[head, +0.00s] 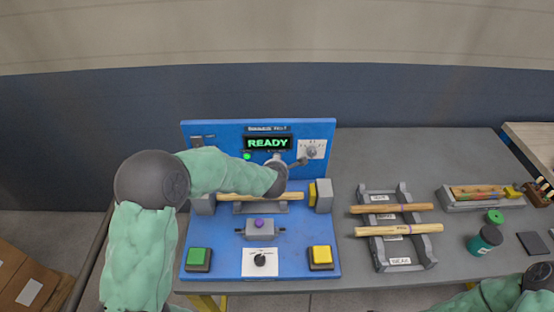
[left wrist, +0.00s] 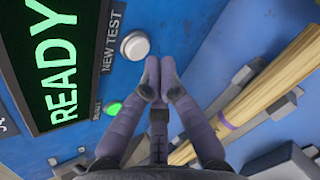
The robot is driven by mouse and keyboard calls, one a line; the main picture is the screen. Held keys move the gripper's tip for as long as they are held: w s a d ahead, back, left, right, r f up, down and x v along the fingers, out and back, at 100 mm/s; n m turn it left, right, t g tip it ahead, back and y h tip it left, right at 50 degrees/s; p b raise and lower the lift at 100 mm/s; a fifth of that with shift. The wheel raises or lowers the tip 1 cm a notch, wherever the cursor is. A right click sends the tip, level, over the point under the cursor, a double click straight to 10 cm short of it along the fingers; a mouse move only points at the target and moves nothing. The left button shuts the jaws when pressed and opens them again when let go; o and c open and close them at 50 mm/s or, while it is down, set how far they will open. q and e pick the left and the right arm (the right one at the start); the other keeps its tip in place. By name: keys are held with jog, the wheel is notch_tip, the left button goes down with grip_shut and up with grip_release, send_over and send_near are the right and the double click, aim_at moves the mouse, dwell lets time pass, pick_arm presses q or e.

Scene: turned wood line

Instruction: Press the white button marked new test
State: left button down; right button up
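The white button (left wrist: 135,45) is round and sits on the blue panel beside the label NEW TEST in the left wrist view. The screen (head: 268,143) next to it reads READY in green; it also shows in the left wrist view (left wrist: 52,60). My left gripper (left wrist: 159,78) is shut and empty, its two fingertips together just beside the button's lower right edge in the picture. I cannot tell whether they touch the panel. In the head view my left arm reaches over the machine and partly hides the area under the screen. My right gripper is not in view.
A wooden stick (head: 240,197) lies across the blue machine below my left wrist. A green button (head: 198,258) and a yellow button (head: 321,256) stand at its front. A rack (head: 399,265) with two sticks is to the right. A green light (head: 247,156) glows under the screen.

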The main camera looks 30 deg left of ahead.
pick_arm(q)
jog(key=shift+s+d, duration=0.45)
jog(key=shift+s, duration=0.25)
jog(key=shift+s+d, duration=0.4)
jog(key=shift+s, duration=0.35)
jog(key=shift+s+d, duration=0.45)
jog(key=shift+s, duration=0.25)
